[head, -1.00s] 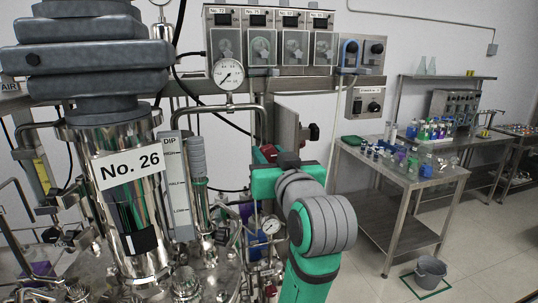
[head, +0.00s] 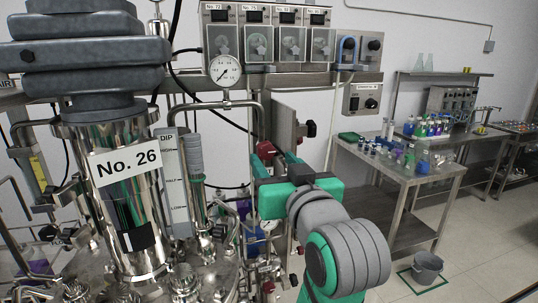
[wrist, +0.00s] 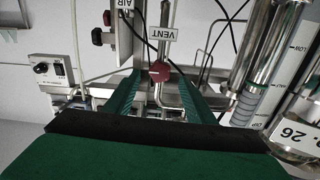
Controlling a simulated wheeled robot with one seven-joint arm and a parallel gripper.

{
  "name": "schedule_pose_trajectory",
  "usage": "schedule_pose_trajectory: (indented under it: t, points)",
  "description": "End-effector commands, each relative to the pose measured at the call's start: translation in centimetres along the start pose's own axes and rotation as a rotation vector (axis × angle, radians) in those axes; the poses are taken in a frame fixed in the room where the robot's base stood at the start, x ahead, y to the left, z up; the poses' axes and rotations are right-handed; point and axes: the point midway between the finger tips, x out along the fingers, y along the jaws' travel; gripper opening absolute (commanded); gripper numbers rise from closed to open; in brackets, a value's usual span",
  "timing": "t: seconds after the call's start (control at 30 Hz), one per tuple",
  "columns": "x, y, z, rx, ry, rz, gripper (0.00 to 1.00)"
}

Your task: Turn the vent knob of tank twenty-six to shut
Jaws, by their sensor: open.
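Tank twenty-six (head: 125,215) is a shiny metal vessel marked "No. 26" at the left of the head view. In the wrist view, the dark red vent knob (wrist: 158,73) lies between the two green fingers of my gripper (wrist: 158,82), by an upside-down "VENT" label (wrist: 163,34). My gripper is open, and I see no finger touching the knob. In the head view, my gripper (head: 272,160) is right of the tank, with a red part beside its tip; my arm hides much there.
A pressure gauge (head: 224,70), pipes and a dip tube stand close to the gripper. A control box (head: 363,100) is on the right. A steel bench (head: 425,190) holds glassware; a bucket (head: 427,269) is on the floor.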

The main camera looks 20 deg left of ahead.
Motion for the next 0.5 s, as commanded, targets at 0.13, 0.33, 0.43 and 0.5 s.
schedule_pose_trajectory:
  t: [0.13, 0.33, 0.43, 0.5]
  points:
    - [-2.5, 0.1, -0.1, -0.001, 0.003, 0.003, 0.5]
    - [-4.1, 0.1, 0.0, 0.001, 0.001, 0.002, 0.5]
    - [-4.3, 0.1, 0.0, 0.001, 0.0, 0.002, 0.5]
    - [-4.3, 0.1, 0.0, 0.001, 0.0, 0.002, 0.5]
